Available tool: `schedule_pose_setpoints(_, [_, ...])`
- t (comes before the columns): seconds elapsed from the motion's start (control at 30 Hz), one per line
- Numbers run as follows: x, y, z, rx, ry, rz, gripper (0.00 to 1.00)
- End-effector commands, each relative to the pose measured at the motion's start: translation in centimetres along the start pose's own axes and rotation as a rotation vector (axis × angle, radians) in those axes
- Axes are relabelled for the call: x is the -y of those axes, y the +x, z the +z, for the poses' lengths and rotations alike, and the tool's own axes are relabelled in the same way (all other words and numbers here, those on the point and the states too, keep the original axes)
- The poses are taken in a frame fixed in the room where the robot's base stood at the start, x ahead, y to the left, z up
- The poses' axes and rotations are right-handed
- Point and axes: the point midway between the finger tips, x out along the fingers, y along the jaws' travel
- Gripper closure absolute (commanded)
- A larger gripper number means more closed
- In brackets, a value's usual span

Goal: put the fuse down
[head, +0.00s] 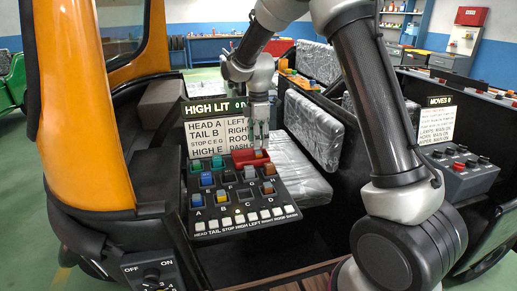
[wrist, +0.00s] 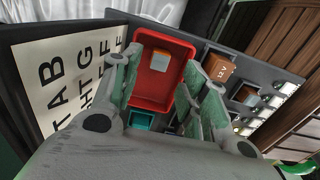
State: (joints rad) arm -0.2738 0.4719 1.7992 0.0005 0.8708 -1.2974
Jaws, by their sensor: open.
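A red tray (head: 240,159) sits at the upper right corner of the fuse panel (head: 236,226). In the wrist view the red tray (wrist: 151,93) holds one orange fuse (wrist: 159,62) with a pale grey top, lying near its far end. The same fuse (head: 258,154) shows small in the head view. My gripper (head: 261,141) points down just above the tray. In the wrist view its two fingers (wrist: 167,80) are spread on either side of the tray, with nothing between them. The fuse is apart from both fingers.
Several coloured fuses stand in lettered slots, including a blue fuse (head: 206,179) and a brown fuse (wrist: 220,68). A row of white switches (head: 240,219) lines the panel's front. A label board (head: 203,132) rises behind. Wrapped seats (head: 315,130) lie to the right.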

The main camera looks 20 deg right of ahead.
Motion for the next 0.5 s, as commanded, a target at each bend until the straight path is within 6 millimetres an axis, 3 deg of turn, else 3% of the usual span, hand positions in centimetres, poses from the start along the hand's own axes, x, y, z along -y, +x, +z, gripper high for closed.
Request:
schedule_pose_setpoints(0.2, [-0.1,-5.0,0.0,-0.001,0.0,0.004,0.56])
schedule_pose_setpoints(0.5, [0.0,-7.7,0.0,0.0,0.0,0.0,0.56])
